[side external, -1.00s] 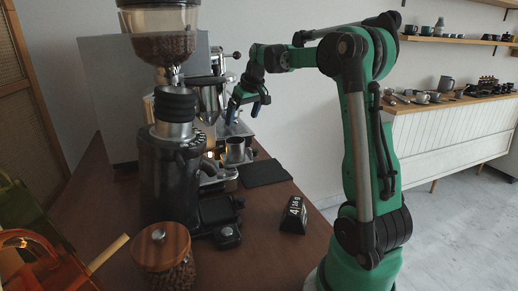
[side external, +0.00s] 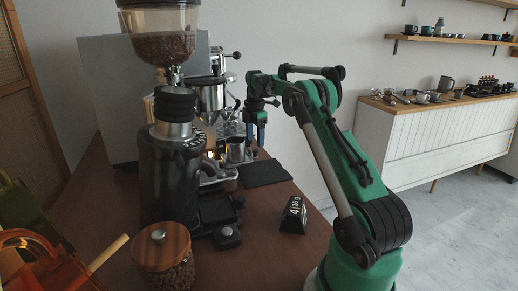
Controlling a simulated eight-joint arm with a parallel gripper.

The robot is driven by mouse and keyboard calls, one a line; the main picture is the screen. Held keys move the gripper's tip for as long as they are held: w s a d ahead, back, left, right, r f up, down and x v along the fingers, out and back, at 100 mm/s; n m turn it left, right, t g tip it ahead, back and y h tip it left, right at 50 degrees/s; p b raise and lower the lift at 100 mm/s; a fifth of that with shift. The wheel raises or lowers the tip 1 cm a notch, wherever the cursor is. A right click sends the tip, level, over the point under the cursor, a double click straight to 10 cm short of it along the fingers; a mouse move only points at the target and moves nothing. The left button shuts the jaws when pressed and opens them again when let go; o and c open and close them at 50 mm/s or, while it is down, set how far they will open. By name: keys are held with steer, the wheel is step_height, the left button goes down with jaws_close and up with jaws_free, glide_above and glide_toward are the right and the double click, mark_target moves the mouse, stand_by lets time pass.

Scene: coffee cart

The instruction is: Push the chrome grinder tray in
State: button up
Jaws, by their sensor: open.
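The grinder (side external: 170,175) stands on the wooden counter at the left, with a bean hopper on top. A black tray (side external: 216,209) sticks out at its foot. A chrome piece (side external: 217,172) shows just right of the grinder body, partly hidden behind it; I cannot tell whether it is the chrome tray or part of the espresso machine.
The espresso machine (side external: 107,95) stands behind the grinder. Bare counter lies around the clock.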

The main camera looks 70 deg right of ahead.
mark_target(254, 150)
steer(key=shift+f, duration=1.9)
jaws_close()
steer(key=shift+a, duration=0.15)
